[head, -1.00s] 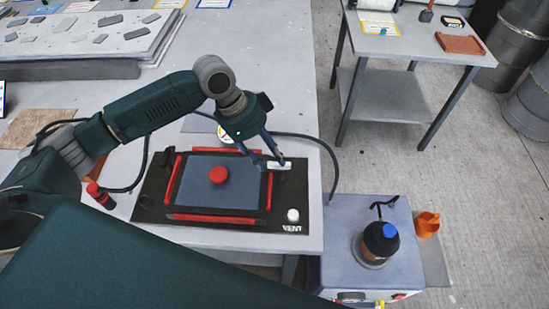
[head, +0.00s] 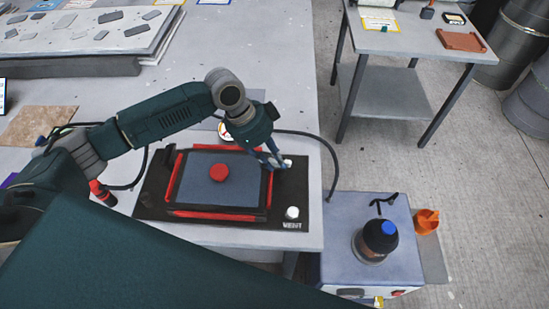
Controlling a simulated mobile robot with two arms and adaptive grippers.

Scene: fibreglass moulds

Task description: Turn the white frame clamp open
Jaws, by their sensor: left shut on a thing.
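The white frame clamp (head: 288,163) sits at the upper right of the black board (head: 152,205), beside the red-edged frame (head: 215,214). Only its right end shows; my gripper hides the rest. My left gripper (head: 277,164) comes down from above, its fingers shut on the clamp. My right gripper is not in view.
A dark hose (head: 333,160) curves past the board's right side.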

